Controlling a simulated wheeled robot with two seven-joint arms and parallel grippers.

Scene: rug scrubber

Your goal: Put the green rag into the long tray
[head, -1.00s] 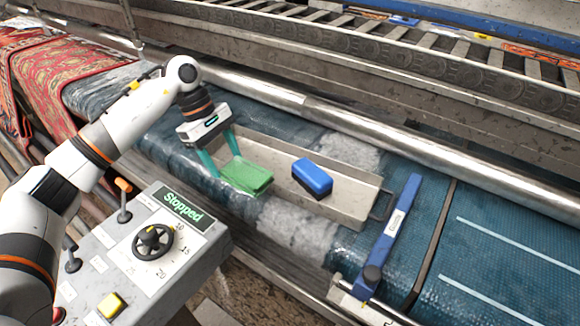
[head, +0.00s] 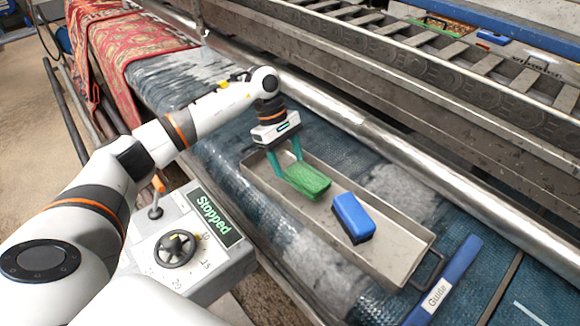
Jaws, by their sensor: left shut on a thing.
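The green rag (head: 308,182) is a folded block in the head view, over the left half of the long tray. My left gripper (head: 288,172) points down and is shut on the rag at its left end. The long tray (head: 395,235) is a shallow grey metal tray lying slantwise on the wet blue belt, with a handle at its near right end. Whether the rag touches the tray floor I cannot tell. My right gripper is not in view.
A blue brush or sponge (head: 352,216) sits in the tray, right of the rag. A blue bar marked Guide (head: 445,285) lies beyond the tray's right end. A control box with a "Stopped" display (head: 213,218) stands at the near left. Red rugs (head: 130,40) hang at upper left.

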